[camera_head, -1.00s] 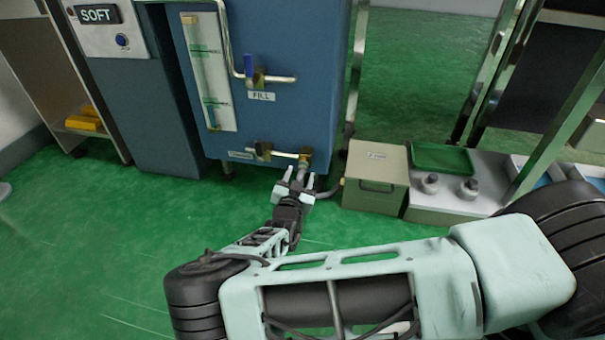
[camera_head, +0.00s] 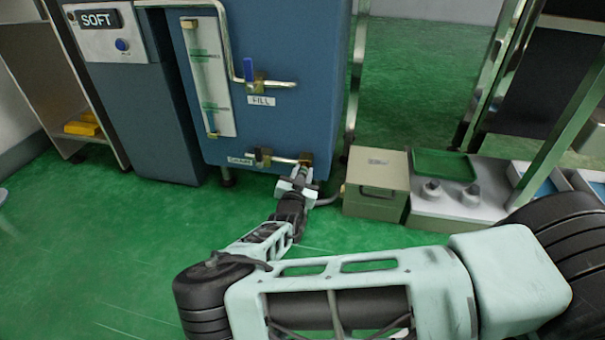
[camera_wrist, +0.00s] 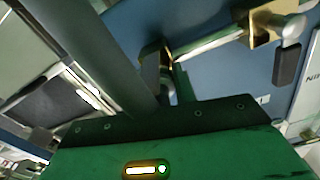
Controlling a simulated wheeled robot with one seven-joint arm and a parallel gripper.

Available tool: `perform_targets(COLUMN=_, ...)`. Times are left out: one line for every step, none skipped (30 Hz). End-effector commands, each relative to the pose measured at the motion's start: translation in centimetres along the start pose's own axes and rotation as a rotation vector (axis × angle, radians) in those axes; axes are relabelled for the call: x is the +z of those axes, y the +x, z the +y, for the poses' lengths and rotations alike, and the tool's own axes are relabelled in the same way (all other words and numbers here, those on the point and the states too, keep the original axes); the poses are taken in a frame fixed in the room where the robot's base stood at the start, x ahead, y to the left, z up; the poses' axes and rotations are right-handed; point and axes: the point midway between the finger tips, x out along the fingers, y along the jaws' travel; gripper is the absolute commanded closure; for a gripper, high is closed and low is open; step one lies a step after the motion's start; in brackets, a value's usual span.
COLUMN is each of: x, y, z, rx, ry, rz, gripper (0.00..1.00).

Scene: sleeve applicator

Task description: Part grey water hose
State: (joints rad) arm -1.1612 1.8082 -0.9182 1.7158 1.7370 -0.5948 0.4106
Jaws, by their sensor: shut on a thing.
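The grey water hose (camera_head: 328,199) curves from the brass outlet (camera_head: 306,159) at the lower right of the blue tank (camera_head: 300,60) toward the beige box. My gripper (camera_head: 300,181) is just below that outlet, shut on the upper end of the hose. In the wrist view the hose (camera_wrist: 85,50) runs thick and diagonal from the top left to the middle, its end close to the brass fitting (camera_wrist: 153,52). Whether the hose end and the fitting still touch is hard to tell. My fingertips are not clear in the wrist view.
A drain valve with a brass pipe (camera_head: 285,160) sits left of the outlet, and a fill valve (camera_head: 255,82) above. The beige box (camera_head: 376,208) stands close at the right, with a green tray (camera_head: 443,164) beyond. Green floor (camera_head: 110,235) is clear at left.

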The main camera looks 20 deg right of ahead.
Motion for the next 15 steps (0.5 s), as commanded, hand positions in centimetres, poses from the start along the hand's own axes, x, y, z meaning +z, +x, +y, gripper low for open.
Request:
perform_targets(x=-0.1, y=-0.3, z=0.2, rx=0.007, ry=0.0, rz=-0.002, gripper=1.0)
perform_targets(x=-0.1, y=-0.5, z=0.3, rx=0.009, ry=0.0, rz=-0.002, gripper=1.0)
perform_targets(x=-0.2, y=-0.9, z=0.4, rx=0.012, ry=0.0, rz=-0.002, gripper=1.0)
perform_targets(x=-0.1, y=-1.2, z=0.4, rx=0.012, ry=-0.001, rz=-0.003, gripper=1.0)
perform_targets(x=-0.1, y=-1.5, z=0.5, rx=0.013, ry=-0.001, rz=-0.002, gripper=1.0)
perform_targets(x=-0.1, y=-1.9, z=0.5, rx=0.013, ry=-0.001, rz=-0.002, gripper=1.0)
perform_targets(x=-0.1, y=-2.2, z=0.4, rx=0.012, ry=-0.001, rz=-0.003, gripper=1.0)
perform_targets(x=-0.1, y=-2.5, z=0.4, rx=0.011, ry=0.0, rz=-0.004, gripper=1.0)
perform_targets(x=-0.1, y=-2.8, z=0.3, rx=0.009, ry=-0.001, rz=-0.003, gripper=1.0)
perform_targets(x=0.0, y=-3.0, z=0.3, rx=0.008, ry=-0.001, rz=-0.004, gripper=1.0)
perform_targets(x=0.0, y=-3.1, z=0.3, rx=0.007, ry=-0.001, rz=-0.004, gripper=1.0)
perform_targets(x=0.0, y=-3.2, z=0.2, rx=0.005, ry=0.0, rz=-0.003, gripper=1.0)
perform_targets(x=0.0, y=-3.3, z=0.2, rx=0.004, ry=0.0, rz=-0.003, gripper=1.0)
perform_targets(x=0.0, y=-3.4, z=0.2, rx=0.004, ry=0.0, rz=-0.002, gripper=1.0)
perform_targets(x=0.1, y=-3.4, z=0.2, rx=0.003, ry=0.0, rz=-0.002, gripper=1.0)
